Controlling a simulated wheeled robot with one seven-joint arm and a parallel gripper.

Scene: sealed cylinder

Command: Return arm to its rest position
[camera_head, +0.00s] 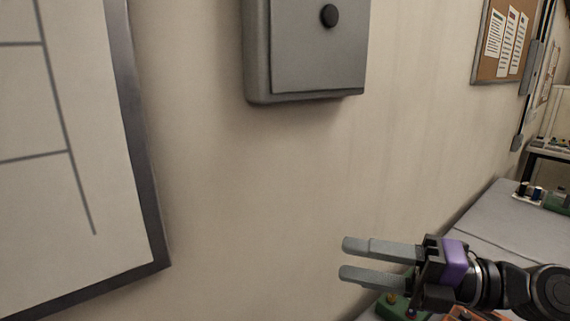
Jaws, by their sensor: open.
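My gripper (345,259) is at the lower right of the head view, pointing left. Its two grey fingers are apart and nothing shows between them. Behind the fingers are a dark body and a purple block. My arm runs from there to the right edge of the view, and the rest of it is out of view.
A grey wall box (318,55) with a black knob hangs above the gripper. A framed whiteboard (80,170) is at left, a corkboard (501,40) at upper right. A grey table (497,215) holds small items beyond the arm. Green and orange items lie partly hidden below it.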

